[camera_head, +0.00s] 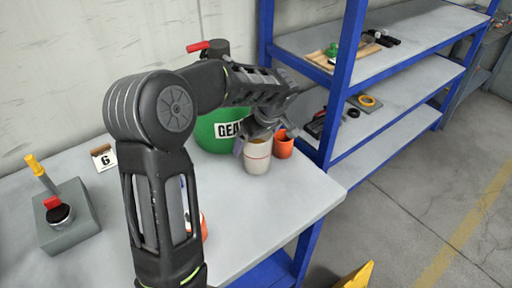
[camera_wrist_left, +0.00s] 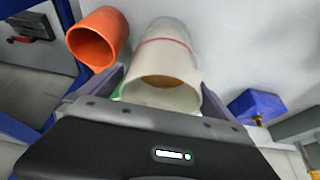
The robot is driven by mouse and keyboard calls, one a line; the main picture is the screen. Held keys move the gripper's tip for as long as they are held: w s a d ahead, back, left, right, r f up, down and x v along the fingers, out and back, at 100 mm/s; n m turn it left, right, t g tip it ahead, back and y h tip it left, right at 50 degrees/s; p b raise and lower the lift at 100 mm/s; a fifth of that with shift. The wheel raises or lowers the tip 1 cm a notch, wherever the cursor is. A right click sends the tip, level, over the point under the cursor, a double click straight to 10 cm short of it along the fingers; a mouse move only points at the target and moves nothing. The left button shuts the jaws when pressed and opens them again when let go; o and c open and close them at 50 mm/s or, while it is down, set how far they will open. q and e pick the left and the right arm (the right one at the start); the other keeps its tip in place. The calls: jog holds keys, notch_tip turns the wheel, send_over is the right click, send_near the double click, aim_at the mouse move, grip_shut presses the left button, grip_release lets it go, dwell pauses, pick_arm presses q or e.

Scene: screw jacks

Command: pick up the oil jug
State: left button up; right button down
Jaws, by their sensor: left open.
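The oil jug, a cream-white jug (camera_head: 257,158) with a thin red line, stands upright on the bench in front of a green drum. In the left wrist view the jug (camera_wrist_left: 165,97) shows its open mouth with amber-brown contents. My left gripper (camera_head: 258,140) is over the jug's upper part. In the wrist view its open fingers (camera_wrist_left: 163,92) lie on either side of the jug. I cannot tell whether they touch it. My right gripper is not in view.
An orange cup (camera_head: 284,146) stands close beside the jug, also in the wrist view (camera_wrist_left: 93,45). The green drum (camera_head: 212,132) is behind. Blue shelving (camera_head: 346,85) rises at right.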

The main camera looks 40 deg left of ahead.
pick_arm(q)
jog(key=shift+c, duration=0.2)
dwell(0.3)
jog(key=c, duration=1.7)
jog(key=shift+c, duration=1.2)
jog(key=shift+r, duration=0.2)
